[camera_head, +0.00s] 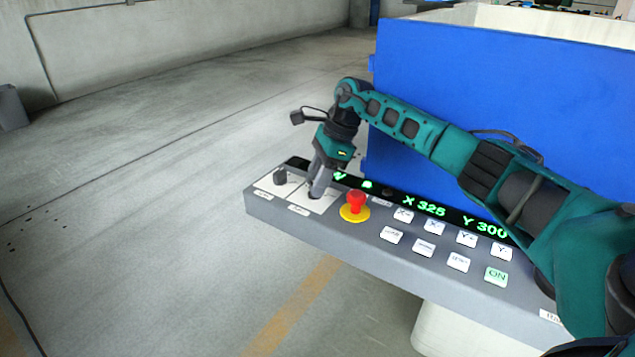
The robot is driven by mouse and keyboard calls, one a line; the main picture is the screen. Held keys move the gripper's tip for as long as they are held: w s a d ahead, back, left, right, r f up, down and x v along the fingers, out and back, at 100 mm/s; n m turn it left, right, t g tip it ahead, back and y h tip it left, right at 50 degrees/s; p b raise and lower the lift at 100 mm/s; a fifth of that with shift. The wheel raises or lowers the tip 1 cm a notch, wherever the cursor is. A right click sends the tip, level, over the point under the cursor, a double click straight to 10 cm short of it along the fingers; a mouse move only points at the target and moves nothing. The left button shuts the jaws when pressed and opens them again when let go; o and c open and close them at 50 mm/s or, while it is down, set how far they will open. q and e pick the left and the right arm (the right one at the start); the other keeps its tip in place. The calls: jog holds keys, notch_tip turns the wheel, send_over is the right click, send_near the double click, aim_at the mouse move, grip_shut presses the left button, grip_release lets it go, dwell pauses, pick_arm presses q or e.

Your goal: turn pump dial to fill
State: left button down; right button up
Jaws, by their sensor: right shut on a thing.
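A grey control panel (380,257) has two white dial plates at its left end. A dark dial (280,177) stands on the left plate (268,186), clear of any gripper. My right gripper (317,189) points down at the second white plate (309,203) and is shut on the dial there. Its fingers hide most of this dial, so its pointer setting cannot be read. The labels below both plates are too small to read, so I cannot tell by name which one is the pump dial. My left gripper is not in view.
A red stop button (355,202) on a yellow base stands just right of the gripped dial. Several white keys and a green ON key (496,276) lie further right. A blue tank wall (480,110) rises behind my right arm.

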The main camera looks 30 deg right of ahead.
jog(key=shift+n, duration=0.4)
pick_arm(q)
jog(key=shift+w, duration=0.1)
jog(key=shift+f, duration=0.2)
pick_arm(e)
jog(key=shift+n, duration=0.4)
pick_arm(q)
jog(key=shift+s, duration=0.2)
pick_arm(e)
jog(key=o, duration=1)
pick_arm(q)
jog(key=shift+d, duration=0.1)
pick_arm(e)
jog(key=shift+o, duration=0.2)
pick_arm(q)
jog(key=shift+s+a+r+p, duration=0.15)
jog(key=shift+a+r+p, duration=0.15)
jog(key=shift+p, duration=0.3)
pick_arm(e)
jog(key=v, duration=1.3)
jog(key=shift+w, duration=0.25)
